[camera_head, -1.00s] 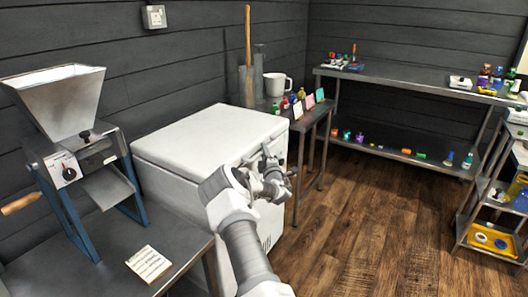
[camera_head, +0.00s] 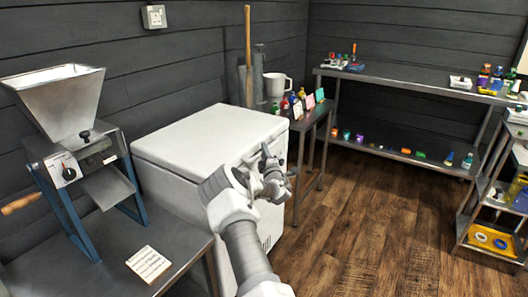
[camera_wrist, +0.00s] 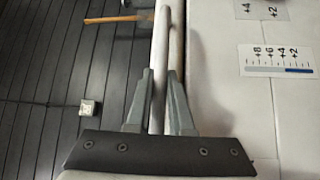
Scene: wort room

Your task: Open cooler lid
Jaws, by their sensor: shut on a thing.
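The cooler (camera_head: 205,140) is a white chest standing against the dark wall, and its lid (camera_head: 200,130) lies flat and looks shut. My gripper (camera_head: 275,172) is at the upper front edge of the cooler, with my wrist hiding part of the front. In the wrist view my gripper (camera_wrist: 160,75) has its two grey fingers closed around a pale bar (camera_wrist: 157,100), which looks like the lid's handle. The white cooler surface (camera_wrist: 220,70) beside it carries a printed scale label (camera_wrist: 278,58). The exact contact is too small to tell in the head view.
A grain mill (camera_head: 80,150) and a note card (camera_head: 148,264) stand on the metal table (camera_head: 185,240) at left. A side table (camera_head: 312,120) with a white jug (camera_head: 277,84) and bottles is just beyond the cooler. Wooden floor (camera_head: 370,230) at right is clear.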

